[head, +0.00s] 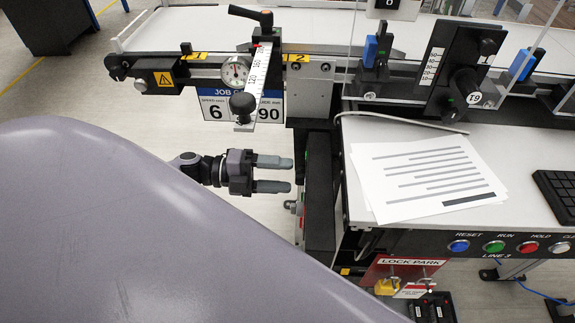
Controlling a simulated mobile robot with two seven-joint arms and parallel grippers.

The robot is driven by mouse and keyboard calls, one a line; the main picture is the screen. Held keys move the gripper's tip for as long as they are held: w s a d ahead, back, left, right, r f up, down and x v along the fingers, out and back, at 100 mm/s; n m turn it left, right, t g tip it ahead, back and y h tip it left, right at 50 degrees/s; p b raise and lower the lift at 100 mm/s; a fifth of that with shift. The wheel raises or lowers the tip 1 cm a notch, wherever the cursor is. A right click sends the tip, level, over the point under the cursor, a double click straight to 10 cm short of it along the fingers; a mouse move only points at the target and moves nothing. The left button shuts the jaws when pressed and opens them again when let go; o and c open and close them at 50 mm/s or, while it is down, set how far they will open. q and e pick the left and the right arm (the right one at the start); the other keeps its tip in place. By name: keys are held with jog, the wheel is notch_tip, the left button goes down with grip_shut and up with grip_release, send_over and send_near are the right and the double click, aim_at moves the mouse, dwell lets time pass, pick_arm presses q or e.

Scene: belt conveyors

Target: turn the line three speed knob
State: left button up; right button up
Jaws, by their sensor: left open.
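My left gripper (284,174) is open and empty, its two grey fingers pointing right. The fingertips are just left of the black end housing (319,190) of the line 3 bench and look apart from it. Small grey and red fittings (291,206) stick out of the housing's left side below the fingers. I cannot tell whether one is the speed knob. The line 3 panel (402,243) shows several coloured buttons; no knob marked for speed is readable. A job card (215,104) behind the gauge reads speed 6 and 90. My right gripper is not in view.
A dial gauge (235,71) and a scale bar with a black knob (242,103) overhang above the gripper. A lock park board (401,271) hangs below. Floor left of the housing is clear.

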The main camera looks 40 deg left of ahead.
pick_arm(q)
jog(key=shift+v, duration=2.55)
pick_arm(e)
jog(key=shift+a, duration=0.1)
